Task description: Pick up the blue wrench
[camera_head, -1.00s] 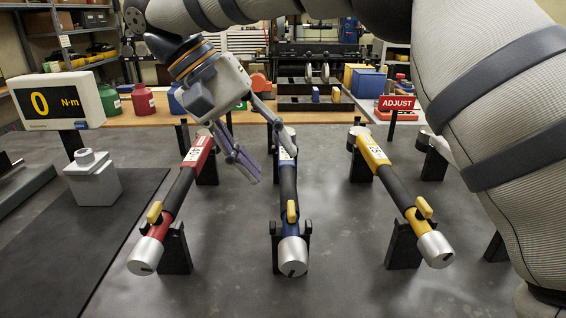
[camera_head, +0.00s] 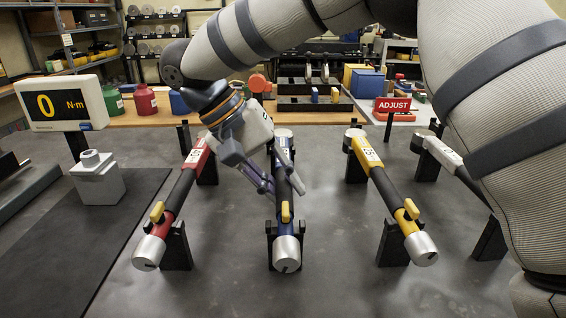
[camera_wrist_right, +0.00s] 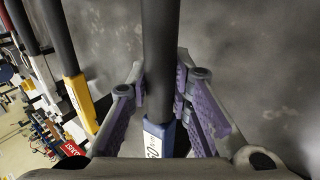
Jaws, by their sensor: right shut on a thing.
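The blue wrench (camera_head: 283,221) has a dark shaft, a blue collar with a yellow catch and a silver end cap. It lies lengthwise in black stands in the middle of the row. My right gripper (camera_head: 284,186) is shut on its dark shaft from above, one finger on each side. In the right wrist view the purple finger pads (camera_wrist_right: 164,95) flank the shaft, and the blue part of the wrench with a white label (camera_wrist_right: 158,140) shows near the palm. My left gripper is not in view.
A red wrench (camera_head: 182,190) lies to the left, and a yellow wrench (camera_head: 384,183) and a white one (camera_head: 444,153) to the right, all in stands. A display reading 0 N·m (camera_head: 61,104) and a grey block (camera_head: 97,180) stand at the left. A red ADJUST sign (camera_head: 393,105) stands behind.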

